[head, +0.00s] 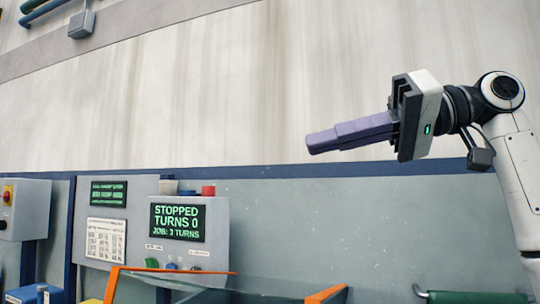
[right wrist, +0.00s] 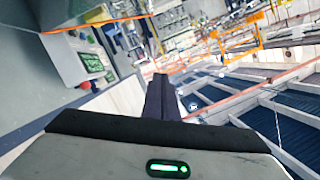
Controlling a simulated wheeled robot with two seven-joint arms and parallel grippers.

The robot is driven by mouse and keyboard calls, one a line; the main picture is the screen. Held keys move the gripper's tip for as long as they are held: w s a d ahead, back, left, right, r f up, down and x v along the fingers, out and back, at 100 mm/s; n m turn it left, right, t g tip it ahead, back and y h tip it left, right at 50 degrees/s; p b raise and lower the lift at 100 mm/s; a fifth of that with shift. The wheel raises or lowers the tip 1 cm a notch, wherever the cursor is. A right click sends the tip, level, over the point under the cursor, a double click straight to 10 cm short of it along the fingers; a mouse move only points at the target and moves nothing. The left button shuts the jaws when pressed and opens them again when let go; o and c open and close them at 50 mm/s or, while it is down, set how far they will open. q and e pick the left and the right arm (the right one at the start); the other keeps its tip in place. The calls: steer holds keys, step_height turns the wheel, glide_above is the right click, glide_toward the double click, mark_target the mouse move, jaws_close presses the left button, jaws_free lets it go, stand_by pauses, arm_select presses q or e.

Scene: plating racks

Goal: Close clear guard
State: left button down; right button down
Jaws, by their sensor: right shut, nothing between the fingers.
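The clear guard (head: 250,284) shows at the bottom of the head view as a see-through panel with orange edges. Its lower part is cut off by the frame, so I cannot tell how far open it stands. My right gripper (head: 313,143) is raised high in front of the wall, above the guard and apart from it. Its purple fingers are shut, empty and point left. In the right wrist view the shut fingers (right wrist: 160,82) show dark at the middle. My left gripper is not in view.
A grey control box with a screen (head: 177,222) reading "STOPPED, TURNS 0, JOB: 3 TURNS" stands behind the guard. A red button (head: 208,191) tops it. A green roller (head: 470,297) lies at lower right. The space around my right gripper is clear.

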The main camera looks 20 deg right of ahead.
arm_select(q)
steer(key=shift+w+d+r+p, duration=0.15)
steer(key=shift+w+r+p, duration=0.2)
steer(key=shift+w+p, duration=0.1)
arm_select(e)
steer(key=w+a+f, duration=0.4)
steer(key=a+f, duration=0.2)
steer(key=a, duration=0.1)
steer(key=shift+w+a+f, duration=0.15)
steer(key=shift+w, duration=0.1)
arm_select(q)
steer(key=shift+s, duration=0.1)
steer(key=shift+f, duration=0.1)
arm_select(e)
steer(key=shift+s+f, duration=0.1)
